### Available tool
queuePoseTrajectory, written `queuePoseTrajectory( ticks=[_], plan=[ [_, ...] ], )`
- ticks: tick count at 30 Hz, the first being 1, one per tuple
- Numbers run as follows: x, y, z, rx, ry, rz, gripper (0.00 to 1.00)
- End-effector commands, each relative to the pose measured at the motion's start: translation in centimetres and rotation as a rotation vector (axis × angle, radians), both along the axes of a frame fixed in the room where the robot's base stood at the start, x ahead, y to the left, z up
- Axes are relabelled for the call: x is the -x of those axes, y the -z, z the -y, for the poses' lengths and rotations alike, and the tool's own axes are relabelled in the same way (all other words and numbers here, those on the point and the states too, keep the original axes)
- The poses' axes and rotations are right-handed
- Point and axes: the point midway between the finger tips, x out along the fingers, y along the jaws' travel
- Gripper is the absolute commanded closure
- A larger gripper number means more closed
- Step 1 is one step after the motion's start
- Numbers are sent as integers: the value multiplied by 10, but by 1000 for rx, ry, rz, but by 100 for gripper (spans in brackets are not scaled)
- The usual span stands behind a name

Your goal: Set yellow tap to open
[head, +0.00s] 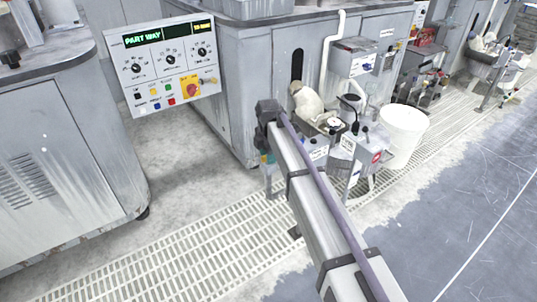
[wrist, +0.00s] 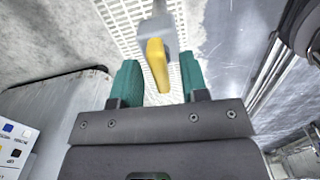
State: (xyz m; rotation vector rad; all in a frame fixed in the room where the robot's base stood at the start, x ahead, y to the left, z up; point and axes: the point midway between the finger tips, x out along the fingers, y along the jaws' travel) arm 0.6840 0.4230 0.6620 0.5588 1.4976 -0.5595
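The yellow tap (wrist: 157,66) shows in the wrist view as a flat yellow handle on a grey body (wrist: 156,33). The handle points down the picture, slightly tilted. My gripper (wrist: 158,78) is open. Its two teal fingers stand on either side of the handle's lower end, with a visible gap on each side, and I cannot tell how deep the handle sits between them. In the head view my gripper (head: 267,160) is mostly hidden behind the end of my arm, and the tap cannot be made out clearly there.
A control panel (head: 164,64) with a display reading "PART WAY" hangs left of my arm. Grey cabinets (head: 225,75) stand behind. A white bucket (head: 402,135) and a bench with small fittings (head: 345,145) stand to the right. Pale floor grating (head: 165,255) runs below.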

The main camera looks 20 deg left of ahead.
Motion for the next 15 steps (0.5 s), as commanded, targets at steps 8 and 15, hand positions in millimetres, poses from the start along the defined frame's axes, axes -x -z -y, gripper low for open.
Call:
queuePoseTrajectory(
  ticks=[8,15],
  plan=[
    [0,-5,0,0,0,0,60],
    [0,-52,0,0,0,0,60]
  ],
)
